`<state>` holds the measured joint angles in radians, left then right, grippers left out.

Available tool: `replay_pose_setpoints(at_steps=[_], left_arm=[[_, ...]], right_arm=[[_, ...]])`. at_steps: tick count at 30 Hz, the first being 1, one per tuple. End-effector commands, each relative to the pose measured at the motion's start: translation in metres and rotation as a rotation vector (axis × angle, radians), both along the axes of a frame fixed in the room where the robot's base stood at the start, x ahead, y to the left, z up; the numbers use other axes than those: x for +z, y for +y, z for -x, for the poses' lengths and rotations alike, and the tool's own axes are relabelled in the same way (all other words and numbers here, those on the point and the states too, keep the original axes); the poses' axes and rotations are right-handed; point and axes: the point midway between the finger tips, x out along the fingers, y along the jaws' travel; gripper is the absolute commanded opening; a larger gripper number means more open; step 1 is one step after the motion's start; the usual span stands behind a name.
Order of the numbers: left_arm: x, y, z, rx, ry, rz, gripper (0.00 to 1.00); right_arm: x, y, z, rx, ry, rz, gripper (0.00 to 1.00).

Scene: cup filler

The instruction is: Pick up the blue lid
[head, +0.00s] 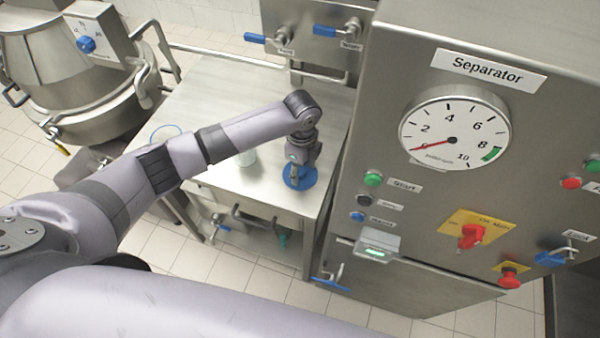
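The blue lid (311,181) is a round flat disc near the right edge of the steel table. My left gripper (295,181) points down at the lid, and its fingertips overlap the lid in the picture. The fingers are too small to tell whether they are open or shut, or whether they touch the lid. My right gripper is out of view.
The steel table (215,95) has free room behind my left arm. A separator cabinet (400,50) stands close on the right. A steel vessel (75,75) stands at left.

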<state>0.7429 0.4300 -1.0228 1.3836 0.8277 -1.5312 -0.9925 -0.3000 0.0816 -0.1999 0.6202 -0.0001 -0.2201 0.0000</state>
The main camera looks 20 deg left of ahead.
Motion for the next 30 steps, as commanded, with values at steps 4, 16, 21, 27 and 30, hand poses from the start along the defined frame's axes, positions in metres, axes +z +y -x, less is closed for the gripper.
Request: replay_pose_setpoints(at_steps=[4, 16, 21, 27, 30], left_arm=[[-0.004, 0.001, 0.003, 0.000, 0.008, -0.003, 0.38], [-0.006, 0.001, 0.004, 0.000, 0.011, -0.005, 0.34], [-0.006, 0.001, 0.005, 0.000, 0.012, -0.005, 0.33], [0.005, 0.001, 0.004, -0.001, 0.010, -0.004, 0.12], [0.021, 0.001, 0.002, -0.001, 0.005, -0.003, 0.11]], right_arm=[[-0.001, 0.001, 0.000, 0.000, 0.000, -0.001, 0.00], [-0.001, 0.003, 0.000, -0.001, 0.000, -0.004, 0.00], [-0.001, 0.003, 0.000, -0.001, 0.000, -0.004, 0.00], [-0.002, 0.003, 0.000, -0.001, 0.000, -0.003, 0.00], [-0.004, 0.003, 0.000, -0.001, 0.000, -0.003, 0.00]])
